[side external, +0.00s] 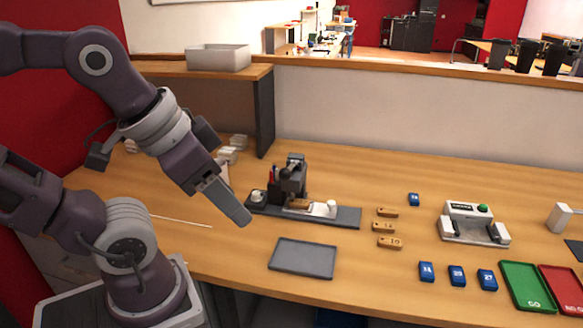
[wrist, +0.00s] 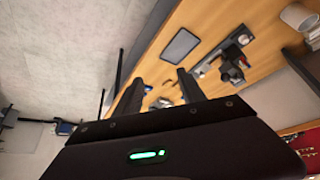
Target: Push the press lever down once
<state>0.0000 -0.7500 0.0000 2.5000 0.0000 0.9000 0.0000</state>
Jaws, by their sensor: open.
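The dark press (side external: 293,178) stands on a long grey base plate (side external: 347,217) at the middle of the table. It also shows in the wrist view (wrist: 231,66), right of the fingers. Its lever cannot be clearly told apart from the dark press head. A brown wooden piece (side external: 300,204) lies at the foot of the press. My gripper (side external: 240,212) is open and empty, in the air left of the press and apart from it. In the wrist view my gripper's two dark fingers (wrist: 160,78) are spread, with table between them.
A grey tray (side external: 303,259) lies in front of the press. Several wooden tags (side external: 387,226) and blue tags (side external: 456,275) lie to the right. A white device with a green button (side external: 475,222), a green tray (side external: 527,287) and a red tray (side external: 566,288) are further right.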

